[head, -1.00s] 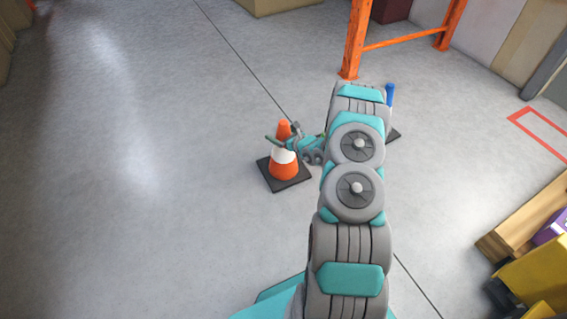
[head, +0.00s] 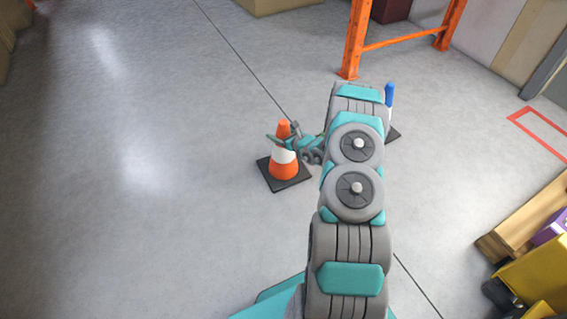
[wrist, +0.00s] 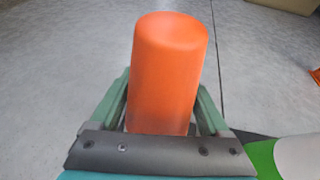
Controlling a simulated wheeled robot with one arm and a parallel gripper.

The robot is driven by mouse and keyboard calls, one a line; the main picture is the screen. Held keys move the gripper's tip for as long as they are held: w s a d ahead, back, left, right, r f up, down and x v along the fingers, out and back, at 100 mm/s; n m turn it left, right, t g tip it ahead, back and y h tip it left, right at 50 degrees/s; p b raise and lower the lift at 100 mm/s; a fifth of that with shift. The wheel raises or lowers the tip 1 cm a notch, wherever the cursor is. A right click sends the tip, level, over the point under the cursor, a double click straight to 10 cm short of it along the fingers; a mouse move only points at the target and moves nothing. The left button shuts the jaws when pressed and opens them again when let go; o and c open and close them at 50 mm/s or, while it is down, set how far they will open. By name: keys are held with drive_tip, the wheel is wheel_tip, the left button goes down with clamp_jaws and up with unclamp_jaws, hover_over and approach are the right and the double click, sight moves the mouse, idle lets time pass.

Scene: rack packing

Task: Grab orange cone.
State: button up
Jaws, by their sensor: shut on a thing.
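The orange cone (head: 284,168) has a white band and a square black base. It stands upright on the grey floor in the middle of the head view. My gripper (head: 283,142) is at the cone's upper part, with its two fingers on either side, shut on it. In the wrist view the cone's orange top (wrist: 168,70) fills the middle between the green fingers of my gripper (wrist: 165,105). The lower part of the cone is hidden there.
A second cone with a blue top (head: 389,94) stands partly hidden behind my arm. An orange rack frame (head: 352,45) stands at the back. A wooden pallet (head: 515,218) and a yellow bin (head: 540,278) are at the right. The floor at left is clear.

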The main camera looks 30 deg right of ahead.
clamp_jaws()
drive_tip(key=shift+r, duration=0.1)
